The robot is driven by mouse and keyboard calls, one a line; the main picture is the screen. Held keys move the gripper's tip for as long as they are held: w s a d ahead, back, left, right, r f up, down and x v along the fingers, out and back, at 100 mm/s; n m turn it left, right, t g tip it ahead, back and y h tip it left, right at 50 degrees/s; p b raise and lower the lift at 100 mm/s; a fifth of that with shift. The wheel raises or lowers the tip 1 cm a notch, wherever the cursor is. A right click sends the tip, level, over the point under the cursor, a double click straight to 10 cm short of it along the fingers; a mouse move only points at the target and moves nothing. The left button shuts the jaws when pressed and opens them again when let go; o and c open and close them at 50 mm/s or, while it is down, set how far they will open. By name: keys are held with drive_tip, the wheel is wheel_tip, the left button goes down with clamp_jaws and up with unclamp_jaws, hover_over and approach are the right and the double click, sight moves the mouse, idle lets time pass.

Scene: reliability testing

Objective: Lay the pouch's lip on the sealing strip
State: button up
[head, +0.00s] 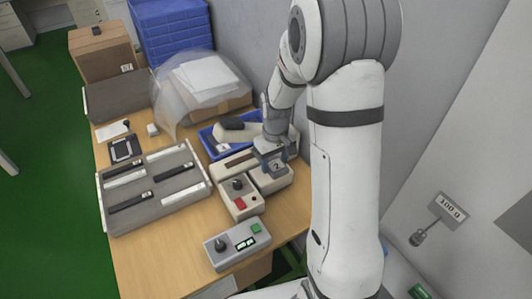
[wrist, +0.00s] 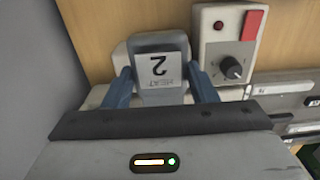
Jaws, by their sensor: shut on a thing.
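My gripper (head: 272,157) is shut on a grey piece with a white label marked 2 (head: 277,167), which I take for the pouch. In the wrist view the blue-grey fingers of my gripper (wrist: 161,78) stand on both sides of this labelled piece (wrist: 150,42), and the label reads upside down. The piece is over or on a beige block (head: 272,182); I cannot tell whether it touches. A beige bar with a dark strip (head: 234,162) lies just left of my gripper, perhaps the sealing strip. The pouch's lip cannot be made out.
A beige control box with knob and red button (head: 240,198) stands close by, also in the wrist view (wrist: 228,40). A grey tray with black and white bars (head: 108,215) lies left. A blue bin (head: 208,144) is behind. A joystick box (head: 232,247) is in front.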

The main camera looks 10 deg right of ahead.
drive_tip(key=shift+w+d, duration=0.1)
drive_tip(key=shift+w, duration=0.15)
drive_tip(key=shift+w+f+b, duration=0.15)
drive_tip(key=shift+f+b, duration=0.1)
drive_tip(key=shift+b, duration=0.05)
drive_tip(key=shift+c, duration=0.9)
drive_tip(key=shift+w+f+b, duration=0.4)
drive_tip(key=shift+w+f, duration=0.05)
drive_tip(key=shift+f, duration=0.35)
drive_tip(key=shift+w+a+f+b, duration=0.2)
drive_tip(key=shift+f+b, duration=0.2)
drive_tip(key=shift+f, duration=0.2)
drive_tip(key=shift+w+a+f+b, duration=0.1)
drive_tip(key=shift+w+f+b, duration=0.1)
drive_tip(key=shift+f+b, duration=0.3)
drive_tip(key=shift+w+a+f, duration=0.1)
drive_tip(key=shift+w+f, duration=0.1)
drive_tip(key=shift+f, duration=0.1)
drive_tip(key=shift+w+a+f, duration=0.2)
drive_tip(key=shift+w, duration=0.4)
drive_tip(key=shift+w+a+f, duration=0.15)
drive_tip(key=shift+w, duration=0.45)
drive_tip(key=shift+f+b, duration=0.3)
drive_tip(key=shift+b, duration=0.25)
